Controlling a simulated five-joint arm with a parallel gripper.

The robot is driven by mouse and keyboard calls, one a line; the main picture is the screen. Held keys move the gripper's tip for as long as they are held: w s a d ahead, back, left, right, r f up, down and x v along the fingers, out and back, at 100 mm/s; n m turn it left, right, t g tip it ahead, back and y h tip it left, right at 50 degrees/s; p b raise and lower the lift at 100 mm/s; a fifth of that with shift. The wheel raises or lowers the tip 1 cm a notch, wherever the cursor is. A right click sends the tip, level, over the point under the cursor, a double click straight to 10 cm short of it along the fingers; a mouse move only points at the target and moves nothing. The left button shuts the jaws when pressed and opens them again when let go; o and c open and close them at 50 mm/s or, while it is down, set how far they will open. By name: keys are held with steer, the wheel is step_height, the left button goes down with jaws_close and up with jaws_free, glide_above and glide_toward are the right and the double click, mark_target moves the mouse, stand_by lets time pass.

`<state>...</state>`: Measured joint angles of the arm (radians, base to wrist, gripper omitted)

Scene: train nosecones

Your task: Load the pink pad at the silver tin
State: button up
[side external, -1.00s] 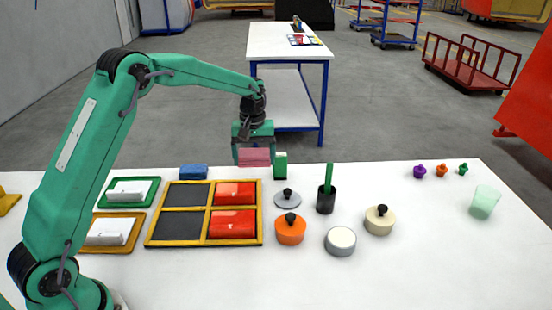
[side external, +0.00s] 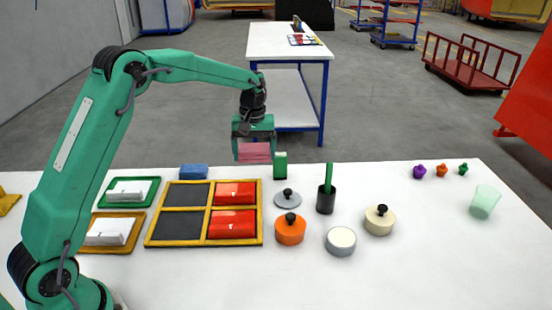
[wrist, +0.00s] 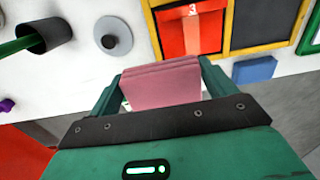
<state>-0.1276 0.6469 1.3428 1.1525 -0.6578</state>
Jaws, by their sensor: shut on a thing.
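My gripper (side external: 254,157) is shut on the pink pad (side external: 254,150) and holds it above the far edge of the white table. In the wrist view the pink pad (wrist: 160,85) sits between the two green fingers of my gripper (wrist: 160,68), with layered edges showing. The silver tin (side external: 340,241) stands near the middle front of the table, a low grey cylinder with a pale top and no knob. A silver lid with a black knob (side external: 287,200) lies apart from it, behind the orange tin. The pad is well behind and left of the silver tin.
An orange tin (side external: 290,232) and a cream tin (side external: 379,220) have black knobs. A black cup (side external: 326,203) holds a green stick. A green-and-white block (side external: 280,165) stands close beside the pad. A yellow-framed tray (side external: 153,232) holds red pieces. The table's front right is clear.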

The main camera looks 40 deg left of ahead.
steer(key=r, duration=0.9)
steer(key=shift+d+r, duration=0.25)
steer(key=shift+r, duration=0.05)
steer(key=w+d+m, duration=0.1)
steer(key=d+m, duration=0.3)
steer(key=d, duration=0.9)
steer(key=m, duration=0.5)
glide_above(338, 241)
step_height(338, 241, down, 12)
steer(key=shift+f, duration=2.95)
steer(key=shift+f, duration=0.5)
steer(key=shift+r, duration=0.1)
